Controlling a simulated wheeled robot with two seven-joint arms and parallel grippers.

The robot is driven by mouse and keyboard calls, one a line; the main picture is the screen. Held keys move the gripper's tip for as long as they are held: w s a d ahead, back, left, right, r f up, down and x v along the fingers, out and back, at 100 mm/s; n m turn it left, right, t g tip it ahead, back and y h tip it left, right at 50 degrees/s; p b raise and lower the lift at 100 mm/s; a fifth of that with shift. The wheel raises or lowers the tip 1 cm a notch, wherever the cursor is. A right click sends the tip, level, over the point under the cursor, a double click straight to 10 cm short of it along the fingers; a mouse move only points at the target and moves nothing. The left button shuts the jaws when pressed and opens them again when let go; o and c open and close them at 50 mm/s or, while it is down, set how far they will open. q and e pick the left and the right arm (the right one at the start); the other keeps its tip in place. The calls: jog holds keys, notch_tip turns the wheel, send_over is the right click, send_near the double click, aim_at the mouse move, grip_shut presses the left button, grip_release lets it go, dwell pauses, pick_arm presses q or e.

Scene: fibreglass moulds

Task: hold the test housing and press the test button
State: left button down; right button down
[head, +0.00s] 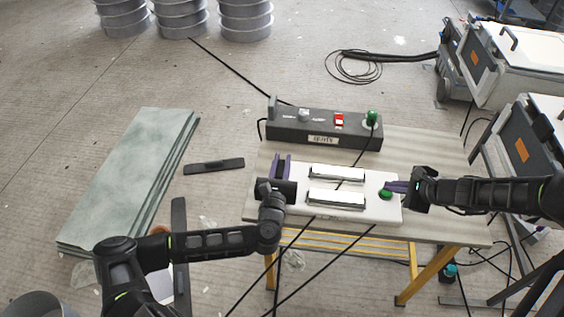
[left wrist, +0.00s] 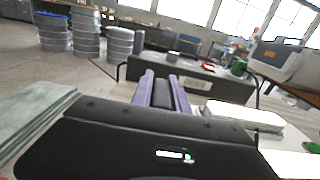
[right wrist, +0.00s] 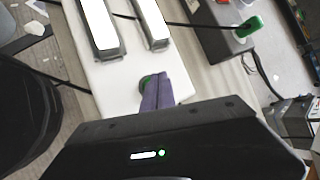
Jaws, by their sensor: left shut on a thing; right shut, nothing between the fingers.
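The white test housing (head: 372,212) lies on the table, with two silver bars (head: 337,198) on its top. A green test button (head: 385,194) sits near its right end; it also shows in the right wrist view (right wrist: 146,81), partly hidden by the fingers. My left gripper (head: 281,166) is at the housing's left end, its purple fingers shut on a dark part there. My right gripper (head: 393,187) is shut and empty. Its fingertips are at the green button, seemingly over or touching it; contact cannot be told for certain.
A dark grey control box (head: 290,131) with a red switch (head: 339,120) and a green knob (head: 372,118) stands behind the housing. The table (head: 440,150) has free room at right. Dark cables cross the table. Greenish sheets (head: 130,170) lie on the floor at left.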

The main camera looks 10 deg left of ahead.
aim_at(389, 195)
jog(key=shift+r, duration=2.9)
pick_arm(q)
jog(key=c, duration=1.2)
grip_release()
jog(key=shift+s, duration=0.1)
jog(key=s, duration=0.8)
jog(key=s+d, duration=0.1)
jog(key=s, duration=0.2)
jog(key=shift+s, duration=0.4)
